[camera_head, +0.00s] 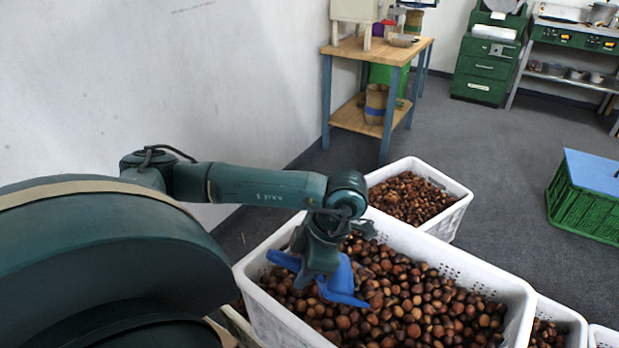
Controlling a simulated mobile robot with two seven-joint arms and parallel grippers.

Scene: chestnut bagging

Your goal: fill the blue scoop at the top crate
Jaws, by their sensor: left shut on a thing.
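A blue scoop (341,283) is at the left end of a large white crate (455,262) full of brown chestnuts (413,299). My left gripper (318,271) points down over that crate and is shut on the scoop. The scoop is low at the chestnuts, and its lower edge seems to touch them. The gripper covers the middle of the scoop, and I cannot tell whether chestnuts lie inside it. My right gripper is not in view.
A smaller white crate (461,206) of chestnuts stands behind. More white crates (571,322) show at the lower right. A green crate with a blue lid (598,171) stands at the right. A wooden table (389,50) is at the back. Grey floor between is clear.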

